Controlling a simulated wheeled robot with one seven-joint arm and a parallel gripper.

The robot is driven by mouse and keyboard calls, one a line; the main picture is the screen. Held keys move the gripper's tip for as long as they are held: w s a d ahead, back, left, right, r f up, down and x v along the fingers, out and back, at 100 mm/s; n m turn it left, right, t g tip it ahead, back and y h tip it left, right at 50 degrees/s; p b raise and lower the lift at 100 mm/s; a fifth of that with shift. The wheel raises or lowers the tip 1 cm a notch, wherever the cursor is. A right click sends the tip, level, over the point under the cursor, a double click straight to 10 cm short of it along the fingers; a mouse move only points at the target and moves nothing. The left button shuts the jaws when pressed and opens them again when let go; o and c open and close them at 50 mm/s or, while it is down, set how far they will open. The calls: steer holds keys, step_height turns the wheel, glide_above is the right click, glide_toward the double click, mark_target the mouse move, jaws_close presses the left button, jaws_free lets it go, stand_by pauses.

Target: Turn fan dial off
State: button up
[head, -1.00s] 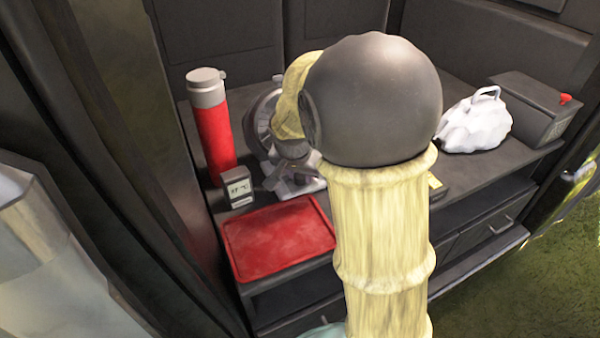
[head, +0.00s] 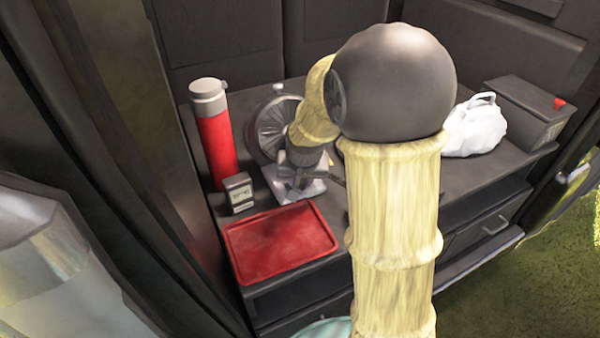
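A small fan (head: 268,128) with a dark round cage stands on the dark counter, behind my arm. The fan's dial is not visible; my gripper and arm cover much of the base. My gripper (head: 305,186) is at the end of my arm, low over or against the fan's base, pointing down.
A red flask with a grey lid (head: 215,135) stands left of the fan. A small grey digital display (head: 239,193) and a red tray (head: 281,242) are in front. A white bag (head: 474,128) and a dark box with a red knob (head: 535,108) are at the right.

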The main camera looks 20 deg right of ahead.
steer(key=n+p, duration=0.1)
steer(key=n+y+p, duration=0.1)
steer(key=p, duration=0.1)
steer(key=n+p, duration=0.1)
steer(key=n, duration=0.1)
steer(key=shift+d+r+y, duration=0.2)
steer(key=shift+r+y, duration=0.05)
steer(key=shift+y, duration=0.15)
steer(key=n+p, duration=0.1)
steer(key=p, duration=0.2)
steer(key=n+y+p, duration=0.1)
steer(key=n+p, duration=0.1)
steer(key=p, duration=0.1)
steer(key=shift+w+r+n+g, duration=0.1)
steer(key=shift+r+n+g, duration=0.05)
steer(key=shift+n+g, duration=0.2)
steer(key=n+y+p, duration=0.1)
steer(key=n+p, duration=0.1)
steer(key=p, duration=0.1)
steer(key=shift+g, duration=0.25)
steer(key=shift+w+d+f+n+g+p, duration=0.1)
steer(key=shift+f+n+g+p, duration=0.2)
steer(key=shift+n+p, duration=0.85)
steer(key=shift+f+y, duration=0.1)
steer(key=shift+y, duration=0.2)
steer(key=o, duration=0.7)
